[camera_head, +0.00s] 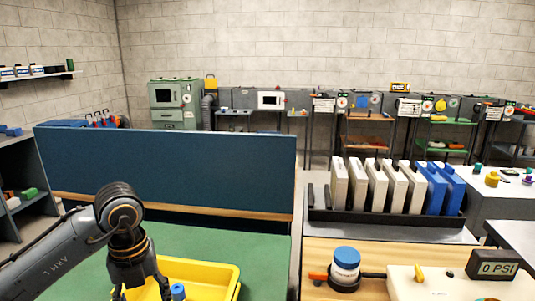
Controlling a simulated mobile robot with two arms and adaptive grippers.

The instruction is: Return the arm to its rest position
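My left arm comes in from the left over the green work surface (265,262) and bends down at the wrist. My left gripper (140,290) points down over the yellow tray (225,283). Its fingertips are cut off by the bottom edge, so I cannot tell whether it is open or holds anything. A blue-capped thing (178,291) shows just to the right of the gripper, in or over the tray. My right arm and gripper are not in view.
A dark blue panel (165,165) stands behind the green surface. To the right, a black rack (385,218) holds several white and blue upright blocks. The green surface right of the tray is clear.

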